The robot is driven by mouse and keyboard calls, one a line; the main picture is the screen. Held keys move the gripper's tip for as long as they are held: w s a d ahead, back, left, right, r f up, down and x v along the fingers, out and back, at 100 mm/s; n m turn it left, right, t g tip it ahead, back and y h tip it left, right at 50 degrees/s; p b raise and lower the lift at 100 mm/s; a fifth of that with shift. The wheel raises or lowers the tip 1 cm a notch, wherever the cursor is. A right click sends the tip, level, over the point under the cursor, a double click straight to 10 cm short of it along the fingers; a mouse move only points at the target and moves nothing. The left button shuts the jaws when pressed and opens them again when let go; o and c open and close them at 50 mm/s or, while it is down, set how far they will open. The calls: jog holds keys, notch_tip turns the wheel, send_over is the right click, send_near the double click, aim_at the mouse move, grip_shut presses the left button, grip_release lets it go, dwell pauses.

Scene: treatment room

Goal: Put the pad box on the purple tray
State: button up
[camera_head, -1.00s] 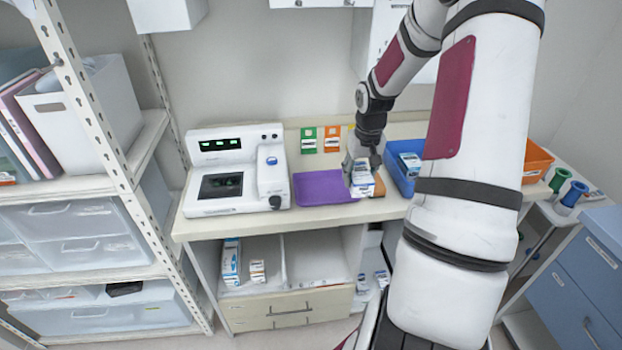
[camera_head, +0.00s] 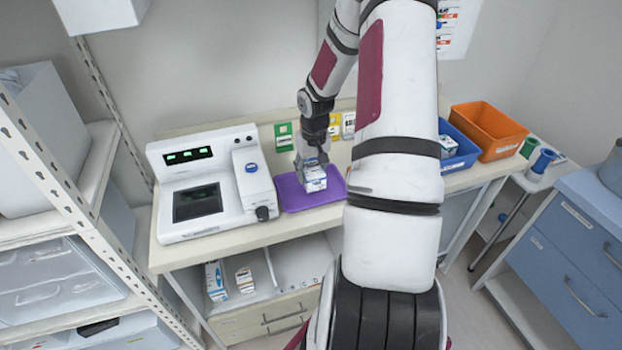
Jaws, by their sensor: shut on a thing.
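The pad box (camera_head: 315,181) is a small white box with blue marks. My gripper (camera_head: 312,166) points down and is shut on it. The purple tray (camera_head: 295,196) lies flat on the bench, to the right of the white machine. The box shows over the right part of the tray. I cannot tell whether it touches the tray floor. My arm hides what lies just right of the tray.
A white machine (camera_head: 206,185) with green displays stands left of the tray. A blue bin (camera_head: 459,150) holding a box and an orange bin (camera_head: 489,125) stand to the right. Boxes sit on the shelf below.

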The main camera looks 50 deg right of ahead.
jog(key=shift+f, duration=1.75)
jog(key=o, duration=1.2)
jog(key=shift+f, duration=0.15)
